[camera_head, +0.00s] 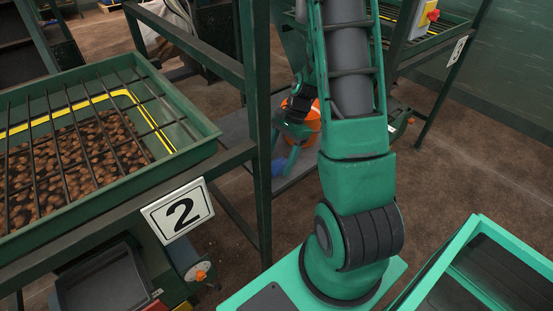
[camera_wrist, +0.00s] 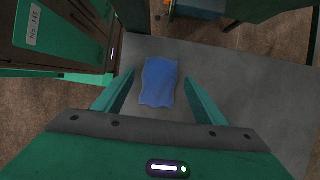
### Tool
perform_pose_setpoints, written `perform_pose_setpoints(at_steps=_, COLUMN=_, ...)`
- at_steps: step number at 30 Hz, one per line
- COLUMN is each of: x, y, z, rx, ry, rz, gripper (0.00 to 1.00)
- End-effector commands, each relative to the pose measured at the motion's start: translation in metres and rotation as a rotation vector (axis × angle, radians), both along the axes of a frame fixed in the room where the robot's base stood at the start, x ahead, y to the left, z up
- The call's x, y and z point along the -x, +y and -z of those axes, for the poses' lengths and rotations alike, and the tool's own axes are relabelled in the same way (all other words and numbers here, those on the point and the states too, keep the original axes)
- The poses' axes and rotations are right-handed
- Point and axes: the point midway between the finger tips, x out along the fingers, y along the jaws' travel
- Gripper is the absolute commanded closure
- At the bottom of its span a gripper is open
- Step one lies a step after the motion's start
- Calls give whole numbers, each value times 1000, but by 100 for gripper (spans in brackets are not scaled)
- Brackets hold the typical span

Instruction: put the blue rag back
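The blue rag (camera_wrist: 160,82) lies on a grey flat surface in the wrist view, a small rumpled rectangle. My gripper (camera_wrist: 158,77) is open, with one finger left of the rag and one right of it in the picture. The fingers are apart from each other and nothing is held between them. How far the fingertips are above the rag cannot be told.
At left, a green tray (camera_head: 190,150) of brown lumps under bars sits on a frame marked 2 (camera_head: 178,211). Brown floor is open at right.

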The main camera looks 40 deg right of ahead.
Motion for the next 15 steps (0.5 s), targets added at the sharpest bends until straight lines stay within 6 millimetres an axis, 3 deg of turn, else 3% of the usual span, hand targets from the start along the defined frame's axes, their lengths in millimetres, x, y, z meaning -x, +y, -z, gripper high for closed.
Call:
perform_pose_setpoints(at_steps=8, x=-1, y=-3, z=-11, rx=1, ry=-2, rz=0, gripper=35)
perform_pose_setpoints(at_steps=15, x=-2, y=-20, z=-52, rx=3, ry=-4, rz=1, gripper=35)
